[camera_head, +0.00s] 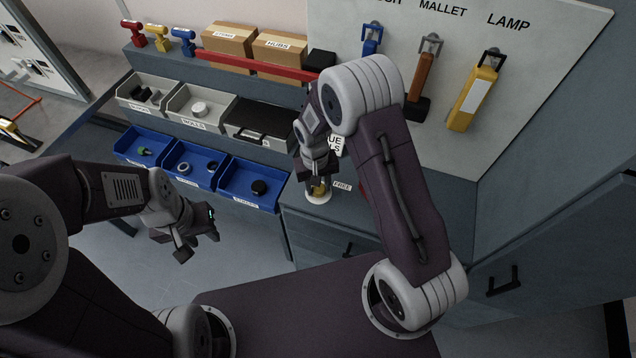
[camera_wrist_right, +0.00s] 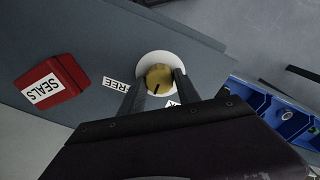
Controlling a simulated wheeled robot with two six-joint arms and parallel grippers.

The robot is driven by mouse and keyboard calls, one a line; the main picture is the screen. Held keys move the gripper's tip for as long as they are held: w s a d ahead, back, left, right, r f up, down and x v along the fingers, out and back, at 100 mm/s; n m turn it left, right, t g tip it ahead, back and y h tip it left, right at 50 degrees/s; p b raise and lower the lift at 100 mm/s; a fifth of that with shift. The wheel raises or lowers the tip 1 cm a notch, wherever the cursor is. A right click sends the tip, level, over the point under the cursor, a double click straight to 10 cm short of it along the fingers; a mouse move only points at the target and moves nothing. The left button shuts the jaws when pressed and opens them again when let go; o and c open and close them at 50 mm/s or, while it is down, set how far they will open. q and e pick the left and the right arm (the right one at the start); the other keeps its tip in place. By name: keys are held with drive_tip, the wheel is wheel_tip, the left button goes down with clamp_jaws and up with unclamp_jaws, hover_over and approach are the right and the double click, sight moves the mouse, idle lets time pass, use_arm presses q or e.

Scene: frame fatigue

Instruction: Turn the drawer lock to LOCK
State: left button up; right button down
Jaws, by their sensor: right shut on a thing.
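The drawer lock is a brass knob (camera_wrist_right: 158,79) with a dark pointer line, on a round white plate (camera_wrist_right: 154,59) on the grey counter. In the right wrist view my right gripper (camera_wrist_right: 157,86) has one finger on each side of the knob and is shut on it. A FREE label (camera_wrist_right: 116,85) lies beside the plate; a second label is mostly hidden by a finger. In the head view the knob (camera_head: 319,190) shows below my right gripper (camera_head: 318,182). My left gripper (camera_head: 196,240) hangs over the floor, away from the lock; its finger gap is unclear.
A red SEALS box (camera_wrist_right: 55,84) stands on the counter near the lock. Blue bins (camera_head: 249,187) and grey bins (camera_head: 196,106) stand to the left. Tools, including a mallet (camera_head: 421,82) and a yellow lamp (camera_head: 471,98), hang on the back board.

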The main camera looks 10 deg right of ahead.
sight(317, 189)
drive_tip(key=n, duration=0.2)
drive_tip(key=n+p, duration=0.1)
drive_tip(key=n, duration=0.1)
drive_tip(key=shift+w+r+n, duration=0.1)
drive_tip(key=shift+r+n, duration=0.1)
drive_tip(key=shift+n, duration=0.1)
drive_tip(key=shift+n+p, duration=0.9)
drive_tip(key=shift+n, duration=1.3)
drive_tip(key=c, duration=0.9)
unclamp_jaws()
drive_tip(key=shift+f, duration=0.1)
drive_tip(key=r, duration=0.9)
drive_tip(key=shift+s+a+b, duration=0.15)
drive_tip(key=shift+s+b, duration=0.15)
